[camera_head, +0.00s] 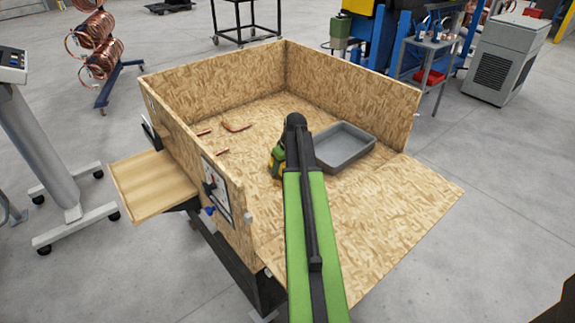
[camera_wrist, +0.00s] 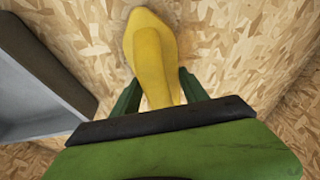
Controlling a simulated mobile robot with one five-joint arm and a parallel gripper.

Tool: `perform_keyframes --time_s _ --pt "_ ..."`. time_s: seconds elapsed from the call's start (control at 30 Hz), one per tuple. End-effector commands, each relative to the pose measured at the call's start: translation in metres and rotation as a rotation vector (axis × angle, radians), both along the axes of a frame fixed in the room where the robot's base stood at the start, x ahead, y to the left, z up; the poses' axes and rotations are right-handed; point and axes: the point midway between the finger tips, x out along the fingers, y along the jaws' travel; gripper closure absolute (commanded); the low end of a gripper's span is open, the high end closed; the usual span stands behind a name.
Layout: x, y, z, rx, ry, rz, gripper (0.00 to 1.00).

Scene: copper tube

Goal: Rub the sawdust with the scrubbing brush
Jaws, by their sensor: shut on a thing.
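My gripper (camera_wrist: 158,88) is shut on a yellow scrubbing brush (camera_wrist: 150,45), with one green finger on each side of it. The brush points away from me over the chipboard floor; its bristles are hidden beneath it, and I cannot tell whether they touch the floor. I cannot make out the sawdust clearly; a slightly darker patch of board shows around the brush's far end in the wrist view.
A grey tray (camera_head: 345,134) stands just right of my gripper; its wall (camera_wrist: 70,90) fills the left of the wrist view. Several copper tube pieces (camera_head: 237,127) lie to the left. Chipboard walls (camera_head: 228,83) close the back and left; the right floor (camera_head: 385,205) is clear.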

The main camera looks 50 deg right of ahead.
Motion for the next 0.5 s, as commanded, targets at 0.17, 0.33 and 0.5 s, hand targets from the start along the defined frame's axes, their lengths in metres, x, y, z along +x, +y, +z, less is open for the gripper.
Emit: perform_keyframes --time_s 0.17,0.33,0.5 --pt "0.001 0.003 0.0 0.0 0.0 0.0 0.81" --pt "0.001 0.014 -0.001 0.0 0.0 0.001 0.81" --pt "0.003 0.032 -0.003 0.0 0.0 0.001 0.81"
